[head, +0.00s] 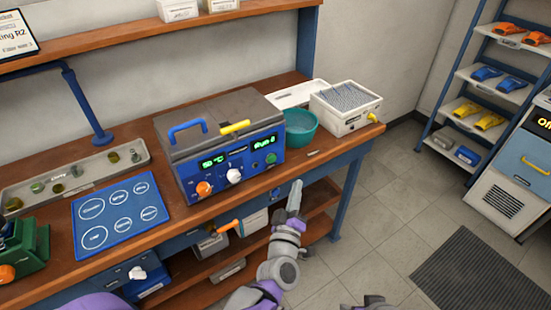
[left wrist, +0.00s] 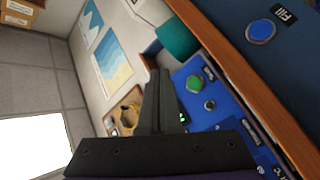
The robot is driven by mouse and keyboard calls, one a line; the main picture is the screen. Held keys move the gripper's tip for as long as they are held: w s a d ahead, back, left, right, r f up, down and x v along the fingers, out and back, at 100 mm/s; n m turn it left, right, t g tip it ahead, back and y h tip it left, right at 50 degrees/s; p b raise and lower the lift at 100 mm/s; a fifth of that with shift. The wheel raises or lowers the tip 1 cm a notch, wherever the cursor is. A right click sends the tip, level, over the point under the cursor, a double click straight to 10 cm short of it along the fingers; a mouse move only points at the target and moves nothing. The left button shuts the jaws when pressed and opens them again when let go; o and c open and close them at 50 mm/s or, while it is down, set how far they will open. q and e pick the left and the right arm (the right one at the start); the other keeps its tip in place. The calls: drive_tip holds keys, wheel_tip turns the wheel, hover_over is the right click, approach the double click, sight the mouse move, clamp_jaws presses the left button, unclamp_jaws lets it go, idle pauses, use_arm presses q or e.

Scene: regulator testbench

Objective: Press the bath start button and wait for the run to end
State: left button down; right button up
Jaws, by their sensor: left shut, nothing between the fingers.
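The bath (head: 222,140) is a grey-lidded box with a blue front panel on the wooden bench. Its panel has a green button (head: 271,158), an orange knob (head: 204,188), a white knob (head: 234,175) and two lit green displays; the right one seems to read "Run" and a digit. My left gripper (head: 295,190) is shut and empty, pointing up in front of the bench edge, to the right of and below the green button, apart from it. In the left wrist view, the gripper (left wrist: 160,75) stands beside the green button (left wrist: 195,83). My right gripper is not visible.
A teal bowl (head: 301,128) and a white rack box (head: 345,107) stand right of the bath. A blue mat (head: 119,214) lies to the left. A blue Fill button (left wrist: 262,30) sits on the panel below the bench edge.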

sight(276, 157)
use_arm(q)
drive_tip(key=shift+s+a, duration=0.15)
drive_tip(key=w+a+p, duration=0.2)
drive_tip(key=w+a, duration=0.3)
drive_tip(key=w, duration=0.2)
drive_tip(key=shift+w, duration=0.15)
idle(0.3)
drive_tip(key=shift+w+a, duration=0.1)
drive_tip(key=shift+a, duration=0.05)
idle(1.9)
drive_tip(key=shift+w+a, duration=0.1)
drive_tip(key=shift+w, duration=0.15)
drive_tip(key=shift+w+a, duration=0.3)
drive_tip(key=shift+w, duration=0.05)
idle(0.7)
drive_tip(key=shift+s, duration=0.1)
drive_tip(key=shift+s+d, duration=0.55)
drive_tip(key=shift+s, duration=0.1)
